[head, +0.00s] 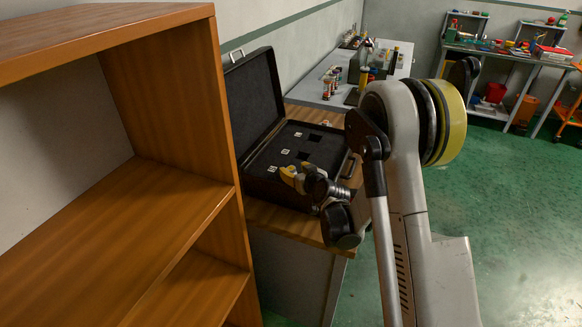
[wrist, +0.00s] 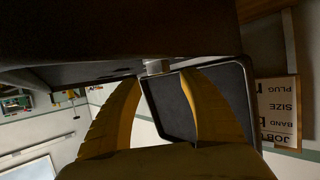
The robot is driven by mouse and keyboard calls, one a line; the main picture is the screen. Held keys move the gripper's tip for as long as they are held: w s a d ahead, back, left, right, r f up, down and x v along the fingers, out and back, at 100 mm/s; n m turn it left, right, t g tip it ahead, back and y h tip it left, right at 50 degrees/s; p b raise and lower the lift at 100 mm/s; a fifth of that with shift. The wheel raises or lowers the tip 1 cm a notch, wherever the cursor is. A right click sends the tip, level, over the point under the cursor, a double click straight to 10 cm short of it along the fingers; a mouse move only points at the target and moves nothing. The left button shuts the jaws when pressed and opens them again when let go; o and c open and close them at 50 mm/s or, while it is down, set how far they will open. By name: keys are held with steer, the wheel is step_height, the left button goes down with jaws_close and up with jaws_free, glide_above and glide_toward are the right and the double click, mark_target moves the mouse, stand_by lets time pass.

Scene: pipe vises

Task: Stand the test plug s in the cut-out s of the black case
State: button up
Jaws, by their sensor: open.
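The black case (head: 262,185) lies open on a wooden bench top, its lid (head: 253,98) raised at the back. Its dark insert has several square cut-outs (head: 313,139) and small pale labels (head: 285,151); the letters are too small to read. My gripper (head: 286,172) is open, with yellow fingers low over the near part of the insert. In the wrist view, a small silvery block (wrist: 157,66) shows between the fingertips against the dark case (wrist: 95,72). I cannot tell whether it is the test plug s or whether it stands in a cut-out.
A tall wooden shelf (head: 170,190) stands close on the left with empty boards. A placard (wrist: 279,112) with printed words shows in the wrist view. Behind the case, a grey bench (head: 318,82) holds several small parts.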

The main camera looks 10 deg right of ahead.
steer(key=p+v, duration=0.1)
steer(key=v, duration=0.7)
steer(key=s+a+r+g, duration=0.3)
steer(key=s+r, duration=0.8)
steer(key=s, duration=0.2)
steer(key=s+d+r+m+g+h, duration=0.1)
steer(key=s+g+h, duration=0.1)
steer(key=s, duration=1.6)
steer(key=shift+s+r+m+g, duration=0.25)
steer(key=shift+m+g, duration=0.15)
steer(key=shift+g, duration=0.3)
